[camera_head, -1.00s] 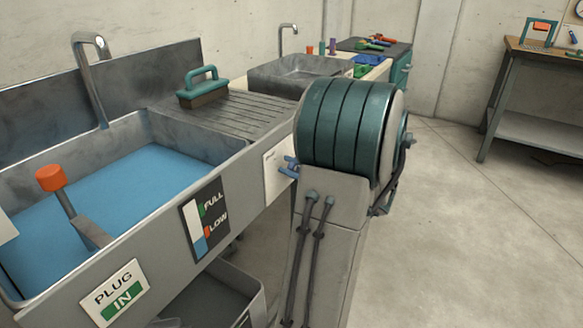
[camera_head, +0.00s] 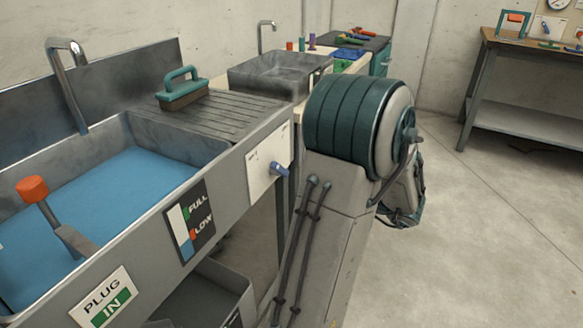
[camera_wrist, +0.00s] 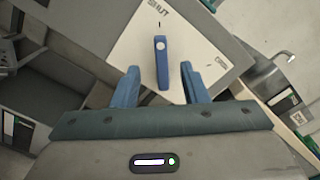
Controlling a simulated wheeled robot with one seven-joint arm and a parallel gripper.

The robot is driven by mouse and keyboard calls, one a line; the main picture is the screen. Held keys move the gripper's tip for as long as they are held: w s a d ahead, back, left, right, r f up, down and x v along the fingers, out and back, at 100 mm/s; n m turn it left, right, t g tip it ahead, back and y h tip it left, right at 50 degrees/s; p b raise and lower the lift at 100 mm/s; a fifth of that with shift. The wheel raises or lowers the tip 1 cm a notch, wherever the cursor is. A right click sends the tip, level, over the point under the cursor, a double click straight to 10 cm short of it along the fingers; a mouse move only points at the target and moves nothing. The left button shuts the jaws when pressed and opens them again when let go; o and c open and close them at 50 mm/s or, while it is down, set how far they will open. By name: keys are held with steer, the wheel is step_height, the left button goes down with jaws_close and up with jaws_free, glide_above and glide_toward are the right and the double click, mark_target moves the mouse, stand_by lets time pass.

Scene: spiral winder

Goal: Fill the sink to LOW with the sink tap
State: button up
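The sink (camera_head: 205,140) holds blue water (camera_head: 125,190) under its curved spout (camera_head: 75,85). The gauge (camera_head: 190,222) on the sink front has FULL and LOW marks; its blue column tops out near the red LOW mark. The blue tap lever (camera_head: 279,170) sits on a white plate (camera_head: 257,180). In the wrist view the lever (camera_wrist: 161,62) lines up with the SHUT mark, with the other label to the right. My gripper (camera_wrist: 159,85) is open, its blue fingers apart on either side of the lever's line, nothing held. In the head view my arm hides the fingers.
An orange-topped plug lever (camera_head: 33,190) stands at the sink's left, above a PLUG IN sign (camera_head: 105,300). A teal-handled brush (camera_head: 180,90) lies on the drainboard (camera_head: 205,115). A second basin (camera_head: 275,78) stands behind. The floor at right is clear around a workbench (camera_head: 530,50).

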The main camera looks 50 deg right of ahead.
steer(key=v, duration=0.3)
steer(key=shift+s, duration=0.35)
stand_by(0.9)
steer(key=w+a+r+n+g+y+p, duration=0.2)
steer(key=w+a+r+n+g+p, duration=0.15)
steer(key=a, duration=0.45)
steer(key=w+a+r+n+g+y+p, duration=0.2)
steer(key=a+r+n+g+p, duration=0.25)
steer(key=a, duration=0.35)
steer(key=w+a+r+n+g+y+p, duration=0.1)
steer(key=w+a+r+n+g+p, duration=0.15)
steer(key=a+g+p, duration=0.4)
steer(key=s+a+r+n+h+p, duration=0.3)
steer(key=a+r+n+h+p, duration=0.6)
steer(key=a+r+n+p, duration=0.3)
step_height(320, 180, up, 3)
steer(key=shift+a+n+p, duration=0.25)
steer(key=shift+n+p, duration=0.8)
steer(key=shift+p, duration=0.05)
